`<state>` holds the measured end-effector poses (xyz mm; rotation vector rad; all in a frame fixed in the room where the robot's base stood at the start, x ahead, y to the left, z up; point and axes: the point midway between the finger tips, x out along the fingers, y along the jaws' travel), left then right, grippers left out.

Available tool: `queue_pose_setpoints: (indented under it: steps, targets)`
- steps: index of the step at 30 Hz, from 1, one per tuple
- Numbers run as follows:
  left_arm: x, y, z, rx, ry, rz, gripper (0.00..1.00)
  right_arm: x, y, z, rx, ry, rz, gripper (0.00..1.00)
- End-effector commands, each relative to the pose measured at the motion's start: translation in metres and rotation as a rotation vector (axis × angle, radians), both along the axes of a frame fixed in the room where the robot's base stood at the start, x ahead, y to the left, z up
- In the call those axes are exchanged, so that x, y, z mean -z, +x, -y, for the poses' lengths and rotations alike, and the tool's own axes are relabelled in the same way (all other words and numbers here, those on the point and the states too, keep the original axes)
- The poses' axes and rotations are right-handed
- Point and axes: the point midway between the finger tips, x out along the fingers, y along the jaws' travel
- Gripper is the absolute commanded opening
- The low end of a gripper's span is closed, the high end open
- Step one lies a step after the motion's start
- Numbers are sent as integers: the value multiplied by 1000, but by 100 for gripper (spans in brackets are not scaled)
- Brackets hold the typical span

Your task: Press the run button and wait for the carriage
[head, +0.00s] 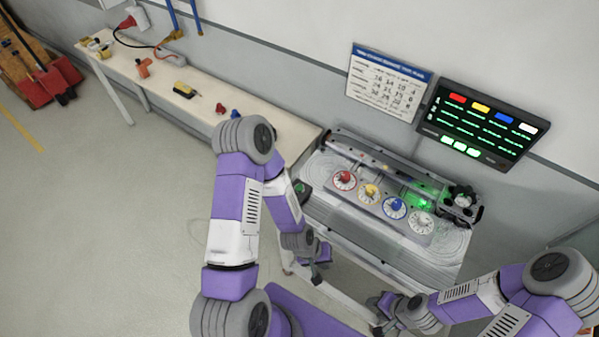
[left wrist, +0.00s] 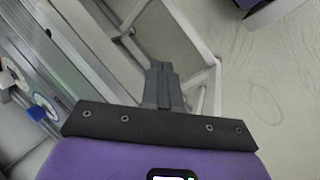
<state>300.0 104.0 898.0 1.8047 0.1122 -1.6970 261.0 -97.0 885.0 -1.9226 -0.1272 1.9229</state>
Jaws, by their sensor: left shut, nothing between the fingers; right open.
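The track bench (head: 335,218) carries a row of dials with red (head: 344,177), yellow (head: 371,190), blue (head: 397,204) and white (head: 421,222) centres. A black wheeled unit (head: 462,203), which looks like the carriage, stands at the right end of the bench beside a green glow (head: 422,203). A small dark box with a green top (head: 300,187), possibly the run button, shows at the left end, partly behind my left arm. My left gripper (head: 321,262) is shut and empty, in front of the bench; its fingers show in the left wrist view (left wrist: 163,85). My right gripper (head: 378,306) is open and empty near the bench's front right.
A lit screen (head: 482,124) with red, yellow, blue and white blocks and a calendar (head: 388,82) hang on the wall. A long side table (head: 205,88) with tools stands at the back left.

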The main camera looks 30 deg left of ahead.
Motion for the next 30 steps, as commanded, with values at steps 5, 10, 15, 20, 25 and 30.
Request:
queue_pose_setpoints:
  steps: [5, 10, 15, 20, 25, 30]
  targets:
    - [-69, 98, -63, -759, -170, 52, 0, -19, 0, 0, 0, 0, 0, 43]
    - [-117, 150, -132, -1302, -372, 94, 0, -16, 0, 0, 0, 0, -1, 43]
    - [-150, 170, -177, -1598, -525, 124, 0, -16, 0, 0, 0, 0, 0, 43]
    - [-161, 175, -191, -1693, -583, 133, 0, -17, 0, 0, 0, 0, 0, 43]
    - [-162, 175, -191, -1698, -587, 131, 0, -17, 0, 0, 0, 0, 0, 43]
    - [-161, 175, -191, -1696, -586, 132, 0, -16, 0, 0, 0, 0, 0, 43]
